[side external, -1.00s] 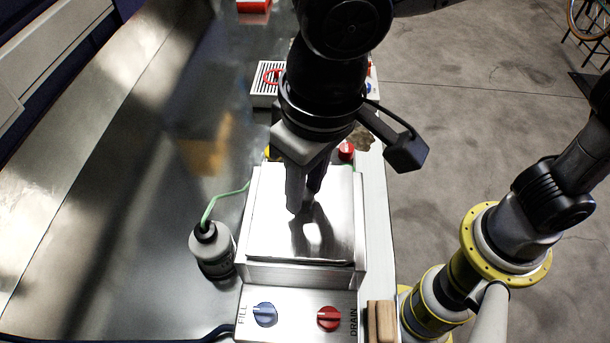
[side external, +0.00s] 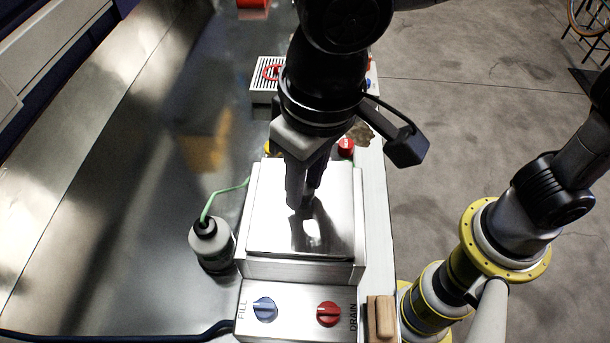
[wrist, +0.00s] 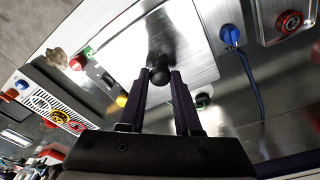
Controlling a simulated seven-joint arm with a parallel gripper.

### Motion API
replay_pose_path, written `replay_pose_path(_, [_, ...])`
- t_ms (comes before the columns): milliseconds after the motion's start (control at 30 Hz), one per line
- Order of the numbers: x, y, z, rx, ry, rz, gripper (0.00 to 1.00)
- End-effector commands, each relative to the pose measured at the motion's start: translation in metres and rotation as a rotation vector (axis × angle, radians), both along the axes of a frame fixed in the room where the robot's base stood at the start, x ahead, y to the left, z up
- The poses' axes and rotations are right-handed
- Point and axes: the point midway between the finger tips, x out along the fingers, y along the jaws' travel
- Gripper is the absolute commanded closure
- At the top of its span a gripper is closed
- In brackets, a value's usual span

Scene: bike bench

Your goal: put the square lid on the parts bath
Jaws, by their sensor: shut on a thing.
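The square lid (side external: 275,225) is a shiny steel plate lying flat over the top of the parts bath (side external: 303,271), a steel box. Its edges look roughly in line with the bath's walls; I cannot tell if it is fully seated. My gripper (side external: 302,203) points down at the lid's middle. In the wrist view my gripper (wrist: 160,76) is shut on the lid's round dark knob (wrist: 160,77), and the lid (wrist: 185,45) shows behind it. In the side view the knob is hidden by the fingers.
In front of the bath is a panel with a blue FILL knob (side external: 264,309) and a red DRAIN knob (side external: 329,313). A grey bottle (side external: 212,245) with a green tube stands close on the left. A wooden block (side external: 382,318) is at the front right. A slotted white box (side external: 266,90) lies behind.

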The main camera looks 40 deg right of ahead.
Motion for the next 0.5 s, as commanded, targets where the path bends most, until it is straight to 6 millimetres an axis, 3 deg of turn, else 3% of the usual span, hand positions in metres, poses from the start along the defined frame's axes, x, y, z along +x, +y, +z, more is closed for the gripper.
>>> replay_pose_path(500, [0.0000,-0.0001,-0.0046,0.000,0.000,0.000,1.00])
